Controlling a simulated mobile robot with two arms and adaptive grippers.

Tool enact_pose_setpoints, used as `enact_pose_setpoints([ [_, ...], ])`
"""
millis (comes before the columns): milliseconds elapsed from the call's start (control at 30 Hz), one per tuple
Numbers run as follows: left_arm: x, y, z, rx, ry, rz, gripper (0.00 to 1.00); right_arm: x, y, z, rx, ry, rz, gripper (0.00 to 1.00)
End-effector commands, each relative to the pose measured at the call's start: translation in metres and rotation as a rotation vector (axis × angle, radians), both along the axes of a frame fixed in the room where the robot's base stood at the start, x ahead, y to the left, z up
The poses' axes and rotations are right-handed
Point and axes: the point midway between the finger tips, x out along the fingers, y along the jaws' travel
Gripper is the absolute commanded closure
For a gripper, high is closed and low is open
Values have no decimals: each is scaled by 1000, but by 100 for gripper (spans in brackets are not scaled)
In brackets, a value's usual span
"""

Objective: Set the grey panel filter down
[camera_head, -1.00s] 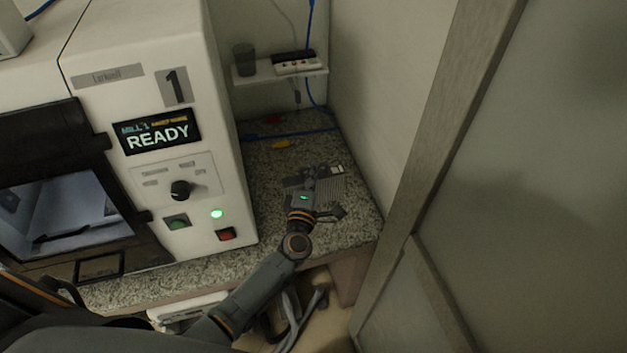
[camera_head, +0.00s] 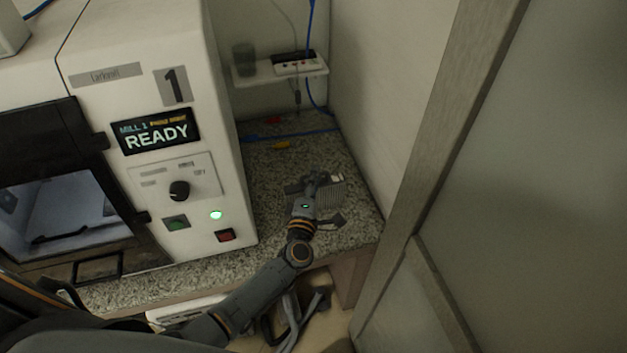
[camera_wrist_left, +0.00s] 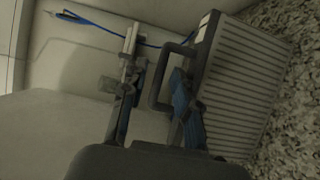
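The grey panel filter (camera_head: 331,194) has a ribbed face and lies on the speckled counter, right of the mill. In the left wrist view the panel (camera_wrist_left: 243,90) shows fine parallel ribs and a dark frame, with a dark loop handle (camera_wrist_left: 158,78) on its near side. My left gripper (camera_head: 317,182) is over the panel's left part and hides some of it. In the left wrist view its fingers (camera_wrist_left: 155,97) are spread apart, one beside the handle and frame, the other clear of the handle. My right gripper is not in view.
The mill (camera_head: 185,120) with a READY screen stands close on the left. The wall and wooden post (camera_head: 437,150) bound the right. A shelf (camera_head: 285,74) holds a dark cup and power strip.

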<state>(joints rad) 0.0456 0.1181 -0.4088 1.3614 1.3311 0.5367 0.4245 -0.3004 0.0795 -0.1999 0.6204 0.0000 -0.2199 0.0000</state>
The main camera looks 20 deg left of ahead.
Motion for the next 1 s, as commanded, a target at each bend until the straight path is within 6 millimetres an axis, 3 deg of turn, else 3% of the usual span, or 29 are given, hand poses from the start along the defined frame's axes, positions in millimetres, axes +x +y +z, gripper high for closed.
enact_pose_setpoints([
  [167,-7,-1,1,-1,4,0,68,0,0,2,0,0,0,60],
  [500,-78,-9,-1,0,4,0,68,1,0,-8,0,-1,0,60],
  [700,-108,-12,1,0,1,1,68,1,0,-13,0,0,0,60],
  [1000,-120,-14,3,1,-1,1,68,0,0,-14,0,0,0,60],
])
